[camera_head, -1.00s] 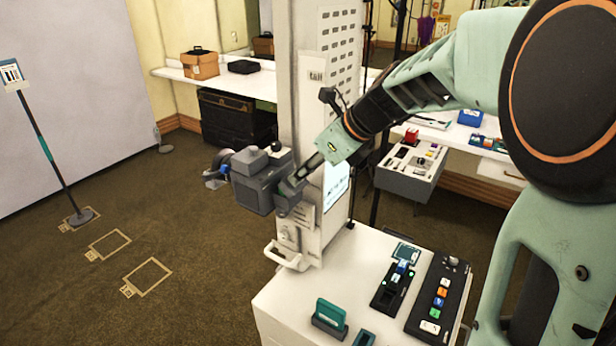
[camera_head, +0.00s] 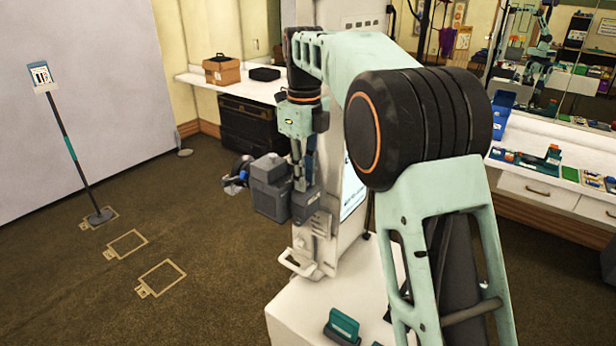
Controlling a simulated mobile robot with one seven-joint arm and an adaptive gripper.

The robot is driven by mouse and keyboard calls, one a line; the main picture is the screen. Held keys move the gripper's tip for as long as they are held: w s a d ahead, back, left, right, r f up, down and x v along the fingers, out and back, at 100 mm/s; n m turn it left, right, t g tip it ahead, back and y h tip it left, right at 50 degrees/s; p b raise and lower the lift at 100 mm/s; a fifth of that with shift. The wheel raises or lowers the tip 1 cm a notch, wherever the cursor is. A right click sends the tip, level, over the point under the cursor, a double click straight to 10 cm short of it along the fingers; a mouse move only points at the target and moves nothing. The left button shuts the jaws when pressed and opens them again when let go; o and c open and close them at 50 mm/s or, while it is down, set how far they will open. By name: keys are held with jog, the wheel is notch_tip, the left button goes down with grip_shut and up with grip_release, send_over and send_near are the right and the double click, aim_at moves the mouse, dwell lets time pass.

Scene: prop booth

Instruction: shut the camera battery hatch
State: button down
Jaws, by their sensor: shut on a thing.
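The dark grey camera (camera_head: 270,196) is mounted on the left side of the white booth column, with its round lens part facing left. The battery hatch (camera_head: 306,206) is a dark grey piece at the camera's right side. My gripper (camera_head: 300,187) comes down from above and is shut on the hatch. The fingers and my wrist cover part of the hatch and of the camera's right side. I cannot tell whether any gap is left between hatch and body.
The white column (camera_head: 327,250) stands just behind and right of the camera. A sign stand (camera_head: 68,150) is at the left. The carpet (camera_head: 205,235) between is open.

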jog(key=shift+a+f, duration=0.15)
dwell(0.5)
jog(key=c, duration=2.2)
grip_release()
jog(key=shift+w, duration=0.1)
jog(key=shift+w+a+r, duration=0.1)
jog(key=shift+r, duration=1.75)
jog(key=shift+a+r, duration=0.1)
jog(key=shift+r, duration=1.75)
jog(key=shift+h, duration=0.3)
